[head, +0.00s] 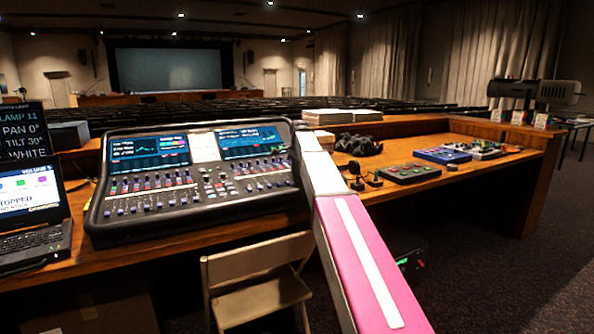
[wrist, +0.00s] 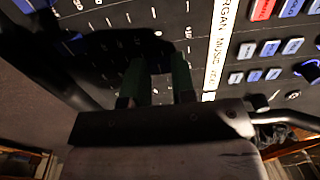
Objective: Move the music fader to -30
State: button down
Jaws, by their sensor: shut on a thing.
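The mixing console (head: 92,222) stands on the desk in the head view, with rows of faders and two lit screens. In the wrist view, the console panel (wrist: 110,35) is close below my gripper (wrist: 157,72). Its two dark green fingers point down at the panel and are shut on a small fader cap, which is mostly hidden in shadow between them. A white label strip (wrist: 221,40) reading "ORGAN MUSIC" runs just right of the fingers. I cannot read the fader's scale value. In the head view my arm covers the console's right end and the gripper is hidden.
Lit red and blue buttons (wrist: 269,48) lie right of the label strip. A laptop (head: 35,215) stands left of the console. Headphones (head: 358,143) and small control boxes (head: 408,172) lie on the desk to the right. A folding chair (head: 258,272) stands in front.

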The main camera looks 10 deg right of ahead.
jog(key=s, duration=0.1)
jog(key=s+d, duration=0.1)
jog(key=s, duration=0.3)
jog(key=shift+d+f, duration=0.25)
jog(key=shift+w, duration=0.15)
jog(key=c, duration=0.9)
grip_release()
jog(key=shift+r, duration=0.1)
jog(key=r, duration=0.7)
jog(key=s+r, duration=0.1)
jog(key=r, duration=0.2)
jog(key=shift+d+r, duration=0.2)
jog(key=shift+r, duration=0.1)
jog(key=shift+s, duration=0.1)
